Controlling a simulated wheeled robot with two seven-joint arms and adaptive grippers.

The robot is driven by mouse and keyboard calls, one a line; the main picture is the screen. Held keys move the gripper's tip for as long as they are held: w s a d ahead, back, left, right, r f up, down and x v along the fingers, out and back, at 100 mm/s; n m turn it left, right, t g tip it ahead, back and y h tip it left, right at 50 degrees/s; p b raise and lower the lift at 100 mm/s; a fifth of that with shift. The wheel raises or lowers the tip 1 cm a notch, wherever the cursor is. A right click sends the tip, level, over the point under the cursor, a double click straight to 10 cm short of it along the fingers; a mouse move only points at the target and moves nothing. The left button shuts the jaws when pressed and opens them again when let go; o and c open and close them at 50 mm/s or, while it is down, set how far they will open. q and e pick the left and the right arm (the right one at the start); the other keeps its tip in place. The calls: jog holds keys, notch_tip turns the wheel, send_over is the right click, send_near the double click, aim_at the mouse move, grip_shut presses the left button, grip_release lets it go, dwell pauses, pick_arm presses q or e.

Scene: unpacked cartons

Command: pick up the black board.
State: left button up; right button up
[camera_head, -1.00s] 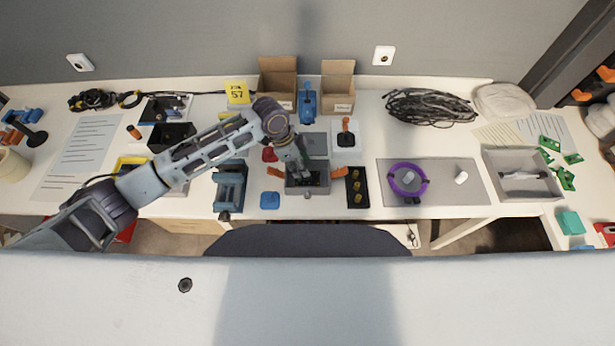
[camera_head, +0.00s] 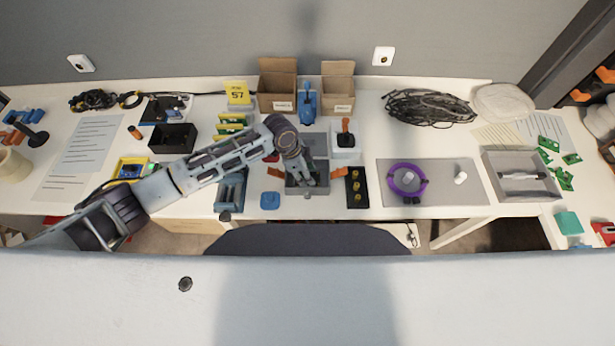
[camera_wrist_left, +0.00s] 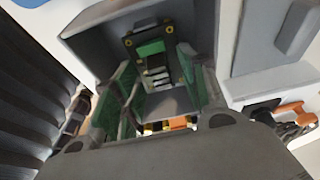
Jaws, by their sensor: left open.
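A black board (camera_wrist_left: 148,37) with yellow corner spots and a green block on it lies inside an open grey box, in the left wrist view. The grey box (camera_head: 321,188) stands at the front middle of the table in the head view. My left gripper (camera_head: 307,184) reaches down into the box and hides most of its inside, so the board is not clear there. In the wrist view my left gripper (camera_wrist_left: 152,92) is open, its green-padded fingers apart on either side of the board's near part. I cannot tell whether they touch it. My right gripper is not in view.
A black tray with yellow round parts (camera_head: 357,187) stands close right of the box. A blue piece (camera_head: 270,200) lies to its left. A white holder with an orange-handled tool (camera_head: 345,143) stands behind right. A grey mat (camera_head: 440,183) with a purple ring lies further right.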

pick_arm(q)
jog(key=shift+f, duration=0.15)
dwell(0.3)
grip_shut()
